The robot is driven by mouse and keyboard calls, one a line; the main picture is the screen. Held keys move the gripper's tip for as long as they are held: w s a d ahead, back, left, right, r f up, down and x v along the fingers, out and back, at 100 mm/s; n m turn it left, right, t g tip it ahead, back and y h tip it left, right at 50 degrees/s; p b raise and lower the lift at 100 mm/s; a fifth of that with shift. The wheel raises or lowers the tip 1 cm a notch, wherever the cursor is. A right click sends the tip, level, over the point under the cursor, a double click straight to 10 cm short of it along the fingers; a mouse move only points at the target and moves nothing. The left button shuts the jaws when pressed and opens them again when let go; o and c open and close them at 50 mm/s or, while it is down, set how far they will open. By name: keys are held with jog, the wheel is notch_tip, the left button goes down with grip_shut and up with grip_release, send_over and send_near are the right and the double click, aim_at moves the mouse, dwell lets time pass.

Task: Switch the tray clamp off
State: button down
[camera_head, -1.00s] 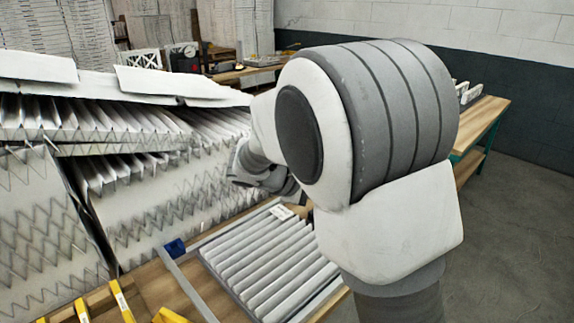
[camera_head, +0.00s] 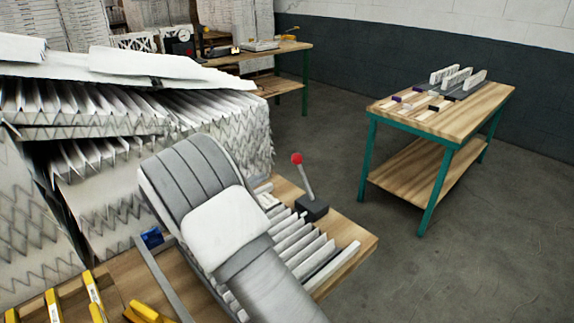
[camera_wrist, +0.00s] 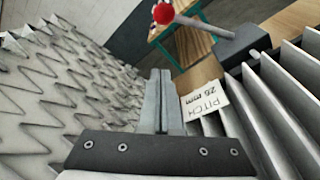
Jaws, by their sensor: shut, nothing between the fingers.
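The tray clamp is a lever with a red ball knob (camera_head: 297,158) on a grey rod. It rises from a dark base block (camera_head: 312,207) at the tray's far right corner and leans slightly left in the head view. In the wrist view the knob (camera_wrist: 163,13) is at the top and the base (camera_wrist: 238,44) at upper right. My gripper (camera_wrist: 161,74) is shut and empty, its fingertips below the knob in that picture and apart from it. In the head view my arm hides the gripper. The slatted tray (camera_head: 348,256) is partly covered by my arm.
A large stack of pleated filters (camera_head: 110,205) stands close on the left. A "PITCH 26 mm" label (camera_wrist: 205,99) lies beside the slats. A green-legged table (camera_head: 450,115) stands back right with open floor around it. Yellow pieces (camera_head: 95,292) are at lower left.

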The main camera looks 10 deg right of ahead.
aim_at(305, 177)
jog(key=x, duration=0.9)
jog(key=shift+w+d+f, duration=0.1)
jog(key=shift+d, duration=0.15)
jog(key=shift+s+d+r+p, duration=0.35)
jog(key=shift+s+r, duration=0.2)
jog(key=shift+r, duration=0.1)
jog(key=shift+s+d+r+p, duration=0.3)
jog(key=shift+s+d+r, duration=0.1)
jog(key=shift+s+r, duration=0.25)
jog(key=shift+b, duration=0.4)
